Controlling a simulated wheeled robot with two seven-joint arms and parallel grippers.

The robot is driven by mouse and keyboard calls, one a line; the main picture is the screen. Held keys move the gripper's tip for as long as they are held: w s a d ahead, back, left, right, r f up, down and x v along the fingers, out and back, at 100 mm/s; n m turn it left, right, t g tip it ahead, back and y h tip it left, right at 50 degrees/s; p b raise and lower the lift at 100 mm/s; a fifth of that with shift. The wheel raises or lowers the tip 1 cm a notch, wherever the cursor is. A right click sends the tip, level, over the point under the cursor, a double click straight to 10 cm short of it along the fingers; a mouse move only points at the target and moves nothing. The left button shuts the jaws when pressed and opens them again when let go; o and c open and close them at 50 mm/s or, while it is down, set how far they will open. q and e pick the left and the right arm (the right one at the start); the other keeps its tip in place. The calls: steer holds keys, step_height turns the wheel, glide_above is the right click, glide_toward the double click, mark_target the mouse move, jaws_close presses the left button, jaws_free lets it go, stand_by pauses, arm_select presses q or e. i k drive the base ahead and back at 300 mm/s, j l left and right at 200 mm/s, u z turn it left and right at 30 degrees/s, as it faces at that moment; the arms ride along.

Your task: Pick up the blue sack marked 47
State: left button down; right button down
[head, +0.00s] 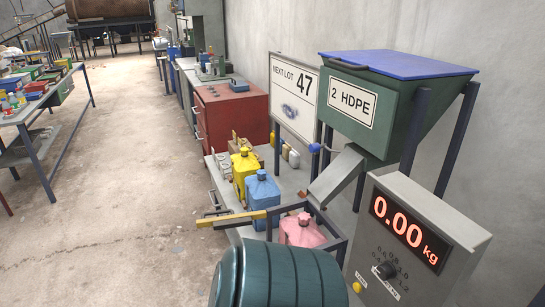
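A blue container, possibly the sack (262,190), stands upright on a low grey platform, between a yellow one and a pink one. It has a narrow knob-like top. I cannot read a number 47 on it. The number 47 shows on a white board (294,95) headed "NEXT LOT", behind and above it. Neither of my grippers is in the head view.
The yellow container (244,165) and the pink one (300,232) flank the blue one. A dark teal ribbed drum (290,278) is in front. A green hopper (380,110) and scale display (410,235) stand right. A red cabinet (235,112) is behind.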

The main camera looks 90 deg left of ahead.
mark_target(263, 193)
steer(key=u, duration=2.85)
steer(key=i+j+z, duration=0.1)
steer(key=z, duration=0.7)
steer(key=i+j+z, duration=0.1)
steer(key=z, duration=0.3)
steer(key=i+j+z, duration=0.1)
steer(key=j+z, duration=0.35)
steer(key=j, duration=0.5)
steer(key=j+z, duration=0.4)
steer(key=j, duration=1.5)
steer(key=k+j+z, duration=0.1)
steer(key=j, duration=0.95)
